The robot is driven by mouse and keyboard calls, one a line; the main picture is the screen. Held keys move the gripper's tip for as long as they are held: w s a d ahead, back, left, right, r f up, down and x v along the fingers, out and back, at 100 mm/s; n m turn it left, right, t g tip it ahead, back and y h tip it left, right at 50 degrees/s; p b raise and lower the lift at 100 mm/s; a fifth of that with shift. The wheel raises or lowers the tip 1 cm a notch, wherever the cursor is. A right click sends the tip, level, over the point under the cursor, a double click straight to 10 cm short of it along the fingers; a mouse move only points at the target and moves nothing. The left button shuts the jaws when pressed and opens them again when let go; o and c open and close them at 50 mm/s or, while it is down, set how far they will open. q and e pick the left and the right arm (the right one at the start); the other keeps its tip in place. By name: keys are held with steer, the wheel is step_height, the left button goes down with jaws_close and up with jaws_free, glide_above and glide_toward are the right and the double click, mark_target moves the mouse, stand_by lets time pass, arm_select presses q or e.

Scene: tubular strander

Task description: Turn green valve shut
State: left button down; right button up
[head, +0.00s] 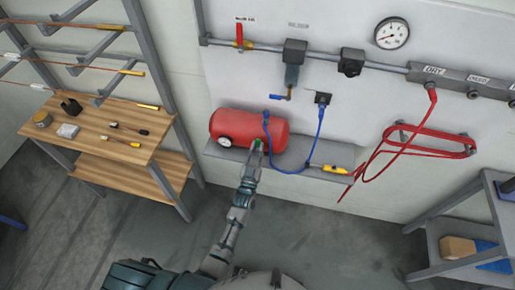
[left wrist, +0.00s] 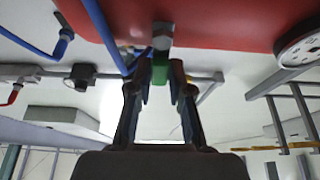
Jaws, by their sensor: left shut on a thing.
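The green valve (left wrist: 160,72) is under the red tank, between my left gripper's fingers in the left wrist view. It sits just below a grey fitting (left wrist: 163,36) on the tank. My left gripper (left wrist: 160,85) is shut on the green valve. In the head view my left gripper (head: 256,148) reaches up to the front of the red tank (head: 235,127), where only a small spot of green shows. The valve's exact angle is hard to tell. My right gripper is not in view.
The tank rests on a grey wall shelf (head: 290,160). A blue hose (head: 319,125) runs from the tank to the wall. A round gauge (head: 224,142) is on the tank's left. A wooden bench (head: 95,120) stands left and a grey rack (head: 440,245) right.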

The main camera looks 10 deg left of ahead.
arm_select(q)
steer(key=shift+w+r, duration=0.1)
steer(key=shift+r, duration=0.4)
steer(key=c, duration=1.1)
jaws_free()
steer(key=shift+f, duration=0.1)
steer(key=shift+o, duration=0.2)
steer(key=shift+s+f, duration=0.35)
steer(key=shift+f, duration=0.05)
steer(key=v, duration=1.1)
steer(key=shift+s, duration=0.15)
steer(key=shift+d+f, duration=0.1)
